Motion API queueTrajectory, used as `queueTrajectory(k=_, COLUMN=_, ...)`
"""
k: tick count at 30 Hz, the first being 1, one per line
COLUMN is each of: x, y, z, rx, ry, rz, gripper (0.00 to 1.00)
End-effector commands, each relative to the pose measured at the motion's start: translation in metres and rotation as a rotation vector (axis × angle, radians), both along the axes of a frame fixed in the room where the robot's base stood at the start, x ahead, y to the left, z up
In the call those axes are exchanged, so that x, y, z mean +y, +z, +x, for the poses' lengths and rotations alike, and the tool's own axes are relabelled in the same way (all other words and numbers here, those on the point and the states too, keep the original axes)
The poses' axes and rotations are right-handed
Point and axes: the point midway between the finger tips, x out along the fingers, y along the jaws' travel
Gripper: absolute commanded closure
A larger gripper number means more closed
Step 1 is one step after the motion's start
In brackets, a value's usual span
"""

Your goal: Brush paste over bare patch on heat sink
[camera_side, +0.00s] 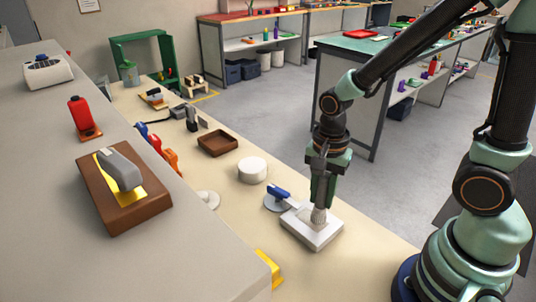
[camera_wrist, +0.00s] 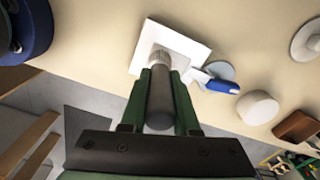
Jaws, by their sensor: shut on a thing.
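My gripper (camera_side: 321,196) points down, shut on a brush with a dark handle (camera_wrist: 160,103) and pale grey bristles (camera_side: 318,215). In the wrist view, the handle lies between the green fingers and the bristles (camera_wrist: 160,58) are over a white square block. This block, apparently the heat sink (camera_side: 312,236), lies flat on the bench and also shows in the wrist view (camera_wrist: 190,42). The bristle tips are at or just above its top; I cannot tell whether they touch. A beige-grey area shows around them. Paste and bare patch cannot be told apart.
A white round container (camera_side: 252,170) and a brown tray (camera_side: 217,143) stand farther back. A yellow piece (camera_side: 270,268) is at the front left. Bench space right of the block is clear.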

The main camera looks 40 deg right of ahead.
Motion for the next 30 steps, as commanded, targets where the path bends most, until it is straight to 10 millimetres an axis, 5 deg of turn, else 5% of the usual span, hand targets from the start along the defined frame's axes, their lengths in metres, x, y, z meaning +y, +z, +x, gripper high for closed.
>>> queueTrajectory(k=30, x=0.0, y=-0.012, z=0.0, rx=0.001, ry=0.0, rz=0.0, gripper=1.0)
